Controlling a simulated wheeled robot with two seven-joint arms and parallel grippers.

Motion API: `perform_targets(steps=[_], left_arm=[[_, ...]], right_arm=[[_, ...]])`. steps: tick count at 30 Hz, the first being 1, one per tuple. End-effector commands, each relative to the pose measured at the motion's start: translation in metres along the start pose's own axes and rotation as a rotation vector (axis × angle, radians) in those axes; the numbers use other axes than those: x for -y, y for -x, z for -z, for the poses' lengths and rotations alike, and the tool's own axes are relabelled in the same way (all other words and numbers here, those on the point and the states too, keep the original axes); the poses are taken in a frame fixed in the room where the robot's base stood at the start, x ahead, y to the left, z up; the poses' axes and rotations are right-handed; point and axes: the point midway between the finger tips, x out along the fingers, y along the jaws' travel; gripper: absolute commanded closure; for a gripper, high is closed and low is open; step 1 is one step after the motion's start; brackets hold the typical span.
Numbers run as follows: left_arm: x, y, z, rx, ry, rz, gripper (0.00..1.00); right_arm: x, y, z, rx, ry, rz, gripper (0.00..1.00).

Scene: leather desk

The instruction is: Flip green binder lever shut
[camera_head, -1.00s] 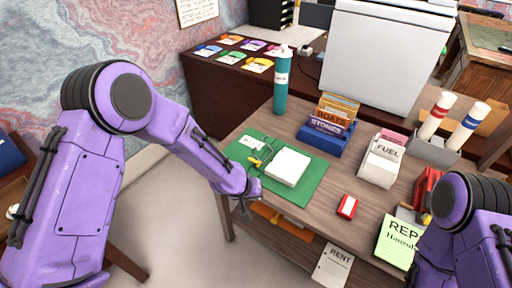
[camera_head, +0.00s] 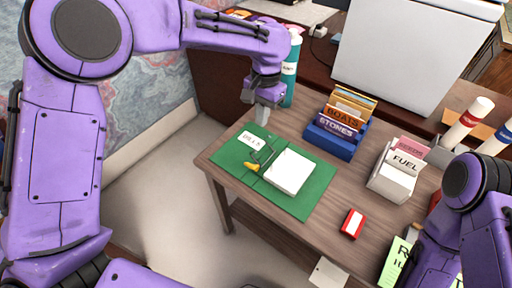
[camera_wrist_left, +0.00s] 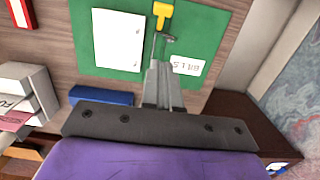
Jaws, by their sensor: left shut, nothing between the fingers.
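The green binder (camera_head: 306,199) lies open and flat on the wooden desk, with a white paper stack (camera_head: 290,172) on one side and a "BILLS" label (camera_head: 251,141) on the other. Its metal lever with a yellow tip (camera_head: 251,166) sits near the middle; the yellow tip (camera_wrist_left: 161,14) also shows in the left wrist view. My left gripper (camera_head: 263,117) is shut and empty, above the binder's far edge near the teal bottle (camera_head: 290,72). In the wrist view its fingers point toward the lever; contact cannot be told. My right gripper is out of view.
A blue file box (camera_head: 330,139) stands behind the binder, with a white "FUEL" box (camera_head: 393,184) to its right. A red and white box (camera_head: 352,223) lies right of the binder. Desk space between them is clear.

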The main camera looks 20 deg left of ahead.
Motion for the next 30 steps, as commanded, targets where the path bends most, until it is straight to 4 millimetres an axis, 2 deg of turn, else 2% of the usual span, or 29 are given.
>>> perform_targets(steps=[5,8,11,22,25,30], left_arm=[[0.001,-0.001,-0.001,0.0,0.002,-0.001,1.0],[0.0,-0.009,-0.001,0.003,0.001,-0.001,1.0],[0.0,-0.025,-0.001,0.004,0.0,-0.002,1.0],[-0.002,-0.104,-0.001,0.004,-0.003,-0.003,1.0],[-0.001,-0.113,-0.015,0.002,-0.003,-0.003,1.0],[-0.001,-0.126,-0.026,0.0,-0.003,-0.001,1.0]], right_arm=[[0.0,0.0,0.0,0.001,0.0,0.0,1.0],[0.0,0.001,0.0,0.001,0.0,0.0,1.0],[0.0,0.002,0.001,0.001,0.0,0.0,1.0],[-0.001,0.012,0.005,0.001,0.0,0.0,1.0],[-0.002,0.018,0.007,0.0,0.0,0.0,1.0],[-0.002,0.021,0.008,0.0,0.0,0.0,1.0]])
